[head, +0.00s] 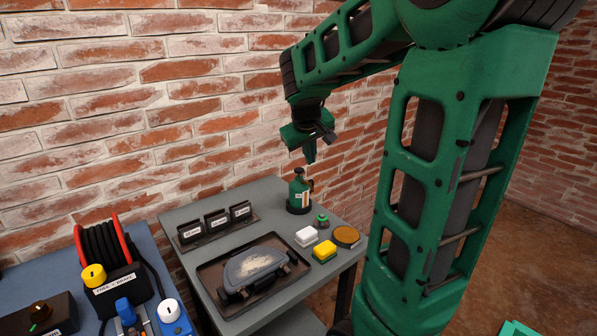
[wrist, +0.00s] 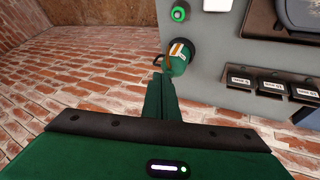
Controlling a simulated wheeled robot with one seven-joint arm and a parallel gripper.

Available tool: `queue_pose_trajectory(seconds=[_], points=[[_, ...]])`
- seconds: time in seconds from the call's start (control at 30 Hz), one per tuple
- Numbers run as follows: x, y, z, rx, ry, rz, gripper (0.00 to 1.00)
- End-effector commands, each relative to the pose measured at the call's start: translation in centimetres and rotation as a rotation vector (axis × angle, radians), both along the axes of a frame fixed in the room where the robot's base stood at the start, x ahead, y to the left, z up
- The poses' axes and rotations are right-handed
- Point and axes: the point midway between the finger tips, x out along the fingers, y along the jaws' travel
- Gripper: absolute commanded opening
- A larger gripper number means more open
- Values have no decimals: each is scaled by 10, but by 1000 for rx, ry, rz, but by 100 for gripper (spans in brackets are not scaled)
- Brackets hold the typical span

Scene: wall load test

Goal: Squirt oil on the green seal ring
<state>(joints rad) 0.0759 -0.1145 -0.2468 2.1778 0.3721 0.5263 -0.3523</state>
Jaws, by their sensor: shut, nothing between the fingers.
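A green oil can (head: 299,192) with a striped label stands upright in a dark round base at the back right of the grey table. It also shows in the wrist view (wrist: 178,64). A small green round piece (head: 322,219), apparently the green seal ring on its holder, sits just in front of the can. It shows near the top of the wrist view (wrist: 179,13). My gripper (head: 309,157) is shut and empty, pointing down above the oil can. In the wrist view its fingers (wrist: 164,84) end close to the can; whether they touch is unclear.
A brick wall stands close behind. A blue bench (head: 150,243) adjoins at left.

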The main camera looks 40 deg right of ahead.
Motion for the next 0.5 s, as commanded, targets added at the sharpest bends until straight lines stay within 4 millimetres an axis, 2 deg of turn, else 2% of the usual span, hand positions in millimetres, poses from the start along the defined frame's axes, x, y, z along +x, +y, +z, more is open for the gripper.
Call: queue_pose_trajectory(seconds=[0.03,0.1,0.2,0.33,0.5], points=[[22,-9,6,-46,-12,23,0],[46,-20,15,-109,-32,52,0],[71,-31,26,-177,-51,81,0],[88,-38,34,-224,-65,101,0],[91,-40,35,-235,-66,105,0]])
